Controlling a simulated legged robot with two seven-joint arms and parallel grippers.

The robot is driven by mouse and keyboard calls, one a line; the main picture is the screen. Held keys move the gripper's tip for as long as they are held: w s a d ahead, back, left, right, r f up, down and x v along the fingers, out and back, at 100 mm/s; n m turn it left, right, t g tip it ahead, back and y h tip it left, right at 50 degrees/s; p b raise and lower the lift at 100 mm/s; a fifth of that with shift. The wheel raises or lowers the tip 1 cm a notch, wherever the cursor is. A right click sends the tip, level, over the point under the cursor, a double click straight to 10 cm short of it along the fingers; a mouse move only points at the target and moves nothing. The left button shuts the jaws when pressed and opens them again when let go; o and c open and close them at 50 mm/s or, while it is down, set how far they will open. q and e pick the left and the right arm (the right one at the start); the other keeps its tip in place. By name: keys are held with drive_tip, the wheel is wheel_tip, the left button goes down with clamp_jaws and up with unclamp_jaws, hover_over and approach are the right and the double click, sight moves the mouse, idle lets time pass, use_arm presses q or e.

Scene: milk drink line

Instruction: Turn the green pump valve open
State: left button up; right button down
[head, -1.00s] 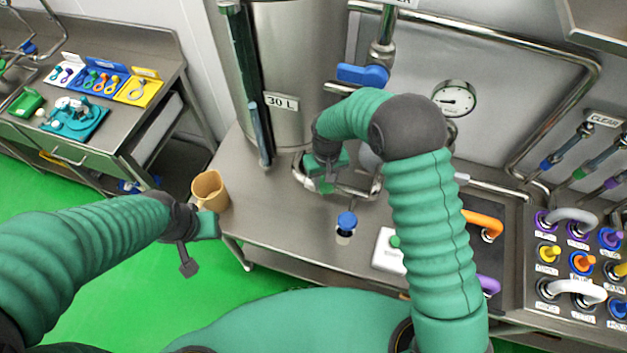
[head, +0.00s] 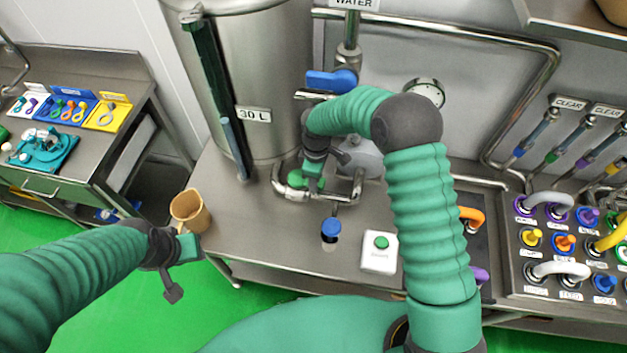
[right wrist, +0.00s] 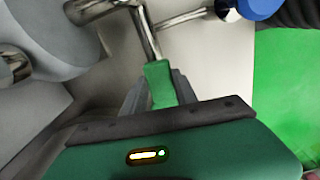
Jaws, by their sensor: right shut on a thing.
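The green pump valve handle (head: 298,180) sits on the steel pipework at the foot of the tank, partly hidden by my right gripper. In the right wrist view the green handle (right wrist: 158,84) stands between the two grey fingers. My right gripper (head: 312,186) is shut on it, reaching down from above; its fingertips (right wrist: 160,100) show on both sides of the handle. My left gripper (head: 180,262) is in the air at the left, in front of the table's left edge and near a tan jug. Its fingers do not show clearly.
The steel tank (head: 262,70) stands behind the valve. A blue-topped fitting (head: 331,228) and a white box with a green button (head: 380,243) are in front. The tan jug (head: 190,211) stands at the table's left edge. A hose panel (head: 560,225) is at the right.

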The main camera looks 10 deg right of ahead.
drive_tip(key=shift+w+d+r+n, duration=0.2)
drive_tip(key=shift+w+r+n, duration=0.1)
drive_tip(key=shift+w+n, duration=0.2)
drive_tip(key=c, duration=1.3)
unclamp_jaws()
drive_tip(key=shift+o, duration=1.7)
drive_tip(key=shift+s+d+f, duration=0.1)
drive_tip(key=shift+s+f, duration=0.05)
drive_tip(key=shift+r, duration=0.3)
wheel_tip(320, 180, up, 16)
drive_tip(key=b, duration=0.3)
